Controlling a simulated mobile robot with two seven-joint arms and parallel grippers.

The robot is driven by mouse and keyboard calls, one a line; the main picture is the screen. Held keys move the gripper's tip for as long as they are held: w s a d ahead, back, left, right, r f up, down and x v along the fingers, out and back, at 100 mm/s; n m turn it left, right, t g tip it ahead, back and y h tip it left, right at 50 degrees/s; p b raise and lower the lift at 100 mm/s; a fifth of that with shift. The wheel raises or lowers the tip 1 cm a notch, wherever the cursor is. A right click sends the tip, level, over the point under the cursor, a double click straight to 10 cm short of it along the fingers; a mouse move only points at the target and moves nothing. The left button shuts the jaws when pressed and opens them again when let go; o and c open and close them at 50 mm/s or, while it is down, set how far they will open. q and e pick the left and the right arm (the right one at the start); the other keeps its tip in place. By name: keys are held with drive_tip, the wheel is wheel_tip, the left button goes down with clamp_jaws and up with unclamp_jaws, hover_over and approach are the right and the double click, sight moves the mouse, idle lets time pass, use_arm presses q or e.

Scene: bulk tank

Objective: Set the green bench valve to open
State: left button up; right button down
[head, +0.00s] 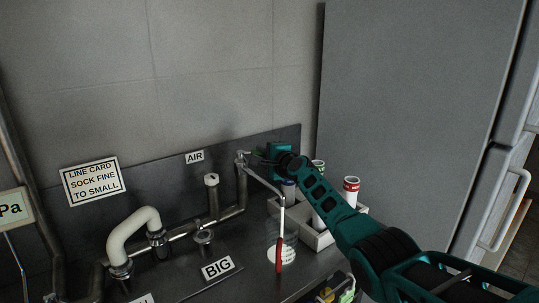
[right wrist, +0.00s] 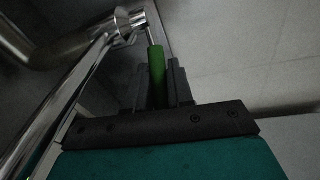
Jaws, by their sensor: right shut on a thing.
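The green bench valve (right wrist: 156,62) shows in the right wrist view as a green lever grip on a thin metal stem, beside a chrome fitting. My right gripper (right wrist: 157,92) is shut on this green lever, with a dark finger on each side of it. In the head view my right gripper (head: 262,153) is at the top of the bent pipe by the back panel, and it hides most of the lever. My left gripper is not in view.
A thin spout with a red end (head: 279,254) hangs from the same pipe. A pale tray (head: 314,240) holds several capped tubes, beneath my right arm. A thick white bent hose (head: 130,228) and a "BIG" label (head: 218,267) are to the left. A tall grey cabinet (head: 410,110) stands right.

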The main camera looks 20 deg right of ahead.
idle(0.3)
drive_tip(key=c, duration=1.1)
unclamp_jaws()
drive_tip(key=shift+c, duration=0.2)
drive_tip(key=shift+o, duration=0.3)
drive_tip(key=p+v, duration=0.2)
drive_tip(key=v, duration=1.1)
drive_tip(key=shift+p, duration=0.3)
